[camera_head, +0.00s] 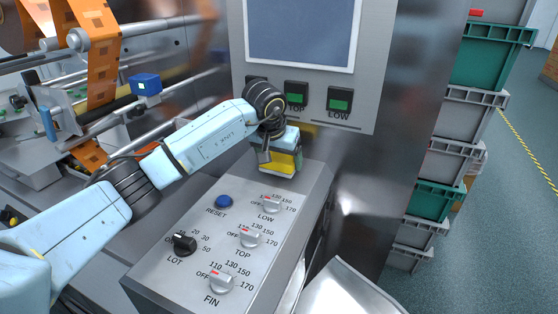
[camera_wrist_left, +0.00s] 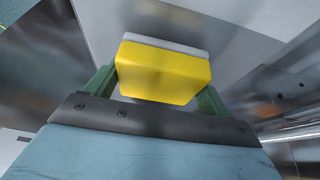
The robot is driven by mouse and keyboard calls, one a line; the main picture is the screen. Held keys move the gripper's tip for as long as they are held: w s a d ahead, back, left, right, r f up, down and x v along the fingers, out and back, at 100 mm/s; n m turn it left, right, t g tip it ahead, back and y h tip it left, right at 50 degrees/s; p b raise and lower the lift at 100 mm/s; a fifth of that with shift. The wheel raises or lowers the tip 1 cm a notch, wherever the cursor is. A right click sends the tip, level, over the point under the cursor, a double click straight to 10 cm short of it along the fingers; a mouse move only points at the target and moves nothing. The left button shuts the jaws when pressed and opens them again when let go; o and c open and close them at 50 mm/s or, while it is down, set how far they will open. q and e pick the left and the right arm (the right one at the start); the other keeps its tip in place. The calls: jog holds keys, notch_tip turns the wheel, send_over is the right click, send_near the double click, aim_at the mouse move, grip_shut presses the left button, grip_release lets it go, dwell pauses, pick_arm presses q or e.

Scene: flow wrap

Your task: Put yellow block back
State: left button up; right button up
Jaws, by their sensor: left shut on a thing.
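The yellow block (camera_head: 280,163) is at the far end of the sloped control panel, below the screen housing. In the left wrist view the yellow block (camera_wrist_left: 162,72) fills the space between the two green fingers, with a pale grey strip along its far edge. My left gripper (camera_head: 276,156) comes from the left over the panel and is shut on the block. In the wrist view my left gripper (camera_wrist_left: 158,88) has a finger on each side of it. Whether the block touches the panel is hard to tell. My right gripper is not in view.
The control panel (camera_head: 172,281) carries a blue reset button (camera_head: 224,202), a black lot knob (camera_head: 184,243) and several grey dials. A screen (camera_head: 302,32) with green-lit displays stands behind. Rollers with orange film (camera_head: 98,60) are at left. Stacked crates (camera_head: 490,58) stand at right.

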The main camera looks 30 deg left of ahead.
pick_arm(q)
jog(key=shift+f, duration=0.5)
jog(key=shift+f, duration=0.15)
jog(key=o, duration=0.8)
jog(key=shift+r, duration=0.25)
jog(key=v, duration=1.1)
jog(key=shift+s+r+b, duration=0.15)
jog(key=shift+r+b, duration=0.15)
jog(key=shift+r, duration=0.1)
